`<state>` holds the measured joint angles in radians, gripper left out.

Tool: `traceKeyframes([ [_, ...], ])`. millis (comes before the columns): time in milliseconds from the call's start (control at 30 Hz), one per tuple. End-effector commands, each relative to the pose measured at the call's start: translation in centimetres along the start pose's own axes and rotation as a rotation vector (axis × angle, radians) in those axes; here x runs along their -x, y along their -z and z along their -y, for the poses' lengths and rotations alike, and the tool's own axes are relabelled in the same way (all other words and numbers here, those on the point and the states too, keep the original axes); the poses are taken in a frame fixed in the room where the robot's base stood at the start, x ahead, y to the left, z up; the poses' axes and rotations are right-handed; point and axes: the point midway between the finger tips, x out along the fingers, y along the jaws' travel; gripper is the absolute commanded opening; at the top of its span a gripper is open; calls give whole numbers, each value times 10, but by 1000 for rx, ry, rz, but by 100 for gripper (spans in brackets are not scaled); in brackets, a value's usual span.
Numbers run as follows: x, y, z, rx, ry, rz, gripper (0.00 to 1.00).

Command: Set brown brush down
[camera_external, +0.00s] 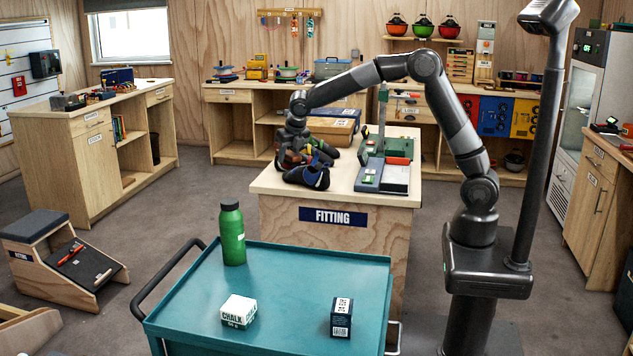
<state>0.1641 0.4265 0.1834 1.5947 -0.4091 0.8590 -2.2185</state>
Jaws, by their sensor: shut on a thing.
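My gripper (291,146) is at the left side of the table marked FITTING (268,182), pointing down. It is shut on a small brown thing (292,158), which looks like the brown brush. The brush is just above or against a pile of dark climbing shoes (312,178) with blue and green parts. I cannot tell if the brush touches the shoes. The fingertips are small and partly lost against the dark pile.
The fitting table also holds a device with a green post (382,105), a grey-and-red box (397,172) and a brown box (330,130). A teal cart (285,290) in front bears a green bottle (231,235), a chalk box (239,311) and a dark box (341,317).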

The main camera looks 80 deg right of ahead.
Motion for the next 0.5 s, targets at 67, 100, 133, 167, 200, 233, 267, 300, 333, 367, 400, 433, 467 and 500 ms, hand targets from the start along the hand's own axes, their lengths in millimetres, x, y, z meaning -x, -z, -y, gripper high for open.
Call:
traceKeyframes([
  [67, 13, 32, -32, 78, -31, 0, 15],
  [100, 20, 48, -45, 114, -46, 0, 15],
  [133, 24, 61, -55, 143, -57, 0, 15],
  [167, 29, 74, -65, 172, -68, 0, 15],
  [200, 36, 91, -77, 210, -83, 0, 15],
  [233, 41, 104, -85, 239, -95, 0, 15],
  [267, 46, 117, -94, 268, -107, 1, 15],
  [300, 52, 136, -104, 306, -121, 0, 15],
  [333, 58, 149, -111, 335, -132, 0, 15],
  [367, 63, 163, -117, 363, -143, 1, 15],
  [400, 70, 182, -126, 401, -158, 1, 15],
  [433, 74, 195, -131, 429, -169, 1, 15],
  [467, 79, 208, -136, 455, -179, 2, 15],
  [500, 85, 223, -141, 486, -190, 3, 15],
])
